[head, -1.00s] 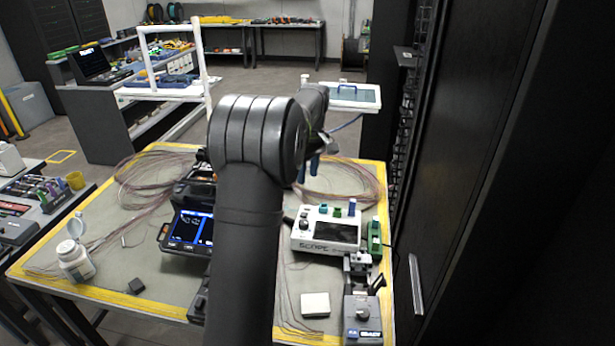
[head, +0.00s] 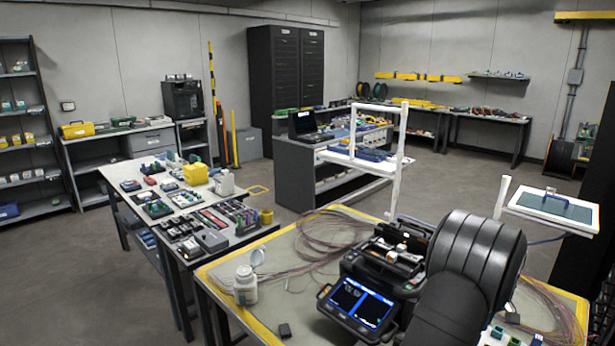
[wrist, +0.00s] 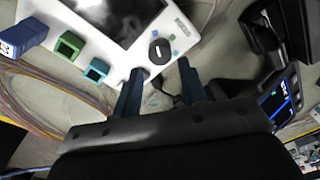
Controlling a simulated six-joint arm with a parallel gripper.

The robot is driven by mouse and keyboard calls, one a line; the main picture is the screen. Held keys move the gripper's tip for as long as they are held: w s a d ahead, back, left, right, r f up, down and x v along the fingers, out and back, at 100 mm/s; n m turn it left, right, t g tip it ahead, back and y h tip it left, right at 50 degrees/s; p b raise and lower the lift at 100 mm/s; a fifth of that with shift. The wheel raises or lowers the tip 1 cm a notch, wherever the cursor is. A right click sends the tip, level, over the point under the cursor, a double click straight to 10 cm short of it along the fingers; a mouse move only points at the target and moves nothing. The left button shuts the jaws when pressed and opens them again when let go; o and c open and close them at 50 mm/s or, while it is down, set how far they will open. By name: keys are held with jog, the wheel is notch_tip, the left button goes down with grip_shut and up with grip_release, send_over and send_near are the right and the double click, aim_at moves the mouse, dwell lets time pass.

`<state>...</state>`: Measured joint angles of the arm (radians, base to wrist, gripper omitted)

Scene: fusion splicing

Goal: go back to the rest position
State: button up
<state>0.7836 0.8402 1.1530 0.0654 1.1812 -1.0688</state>
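My gripper (wrist: 160,74) shows in the wrist view with its two dark blue fingers apart and nothing held between them. It hangs above the mat, near the white scope unit (wrist: 100,35) with its round knob. The splicer's lit screen (wrist: 278,100) is at the right of the wrist view. In the head view, the black splicer (head: 375,275) stands on the table left of my arm. My arm covers part of the table, and my gripper is not visible in that view.
A fibre coil (wrist: 40,105) lies on the mat beside the scope in the wrist view. A white bottle (head: 245,287) and a small dark block (head: 285,331) are at the table's front left. A white frame (head: 398,160) stands behind the table. A side bench (head: 225,240) is at left.

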jog(key=shift+a+f, duration=0.15)
jog(key=shift+f, duration=2.2)
jog(key=shift+r, duration=0.15)
notch_tip(320, 180, up, 17)
jog(key=d, duration=0.1)
jog(key=f, duration=1.1)
jog(key=a+f, duration=0.1)
jog(key=f, duration=0.5)
jog(key=shift+f, duration=0.3)
jog(key=shift+r+m, duration=0.2)
jog(key=shift+m, duration=0.6)
jog(key=m, duration=0.3)
jog(key=shift+m, duration=0.4)
jog(key=m, duration=0.6)
jog(key=shift+w+h, duration=0.1)
jog(key=shift+h, duration=0.3)
jog(key=shift+r+m, duration=0.3)
jog(key=shift+r, duration=0.85)
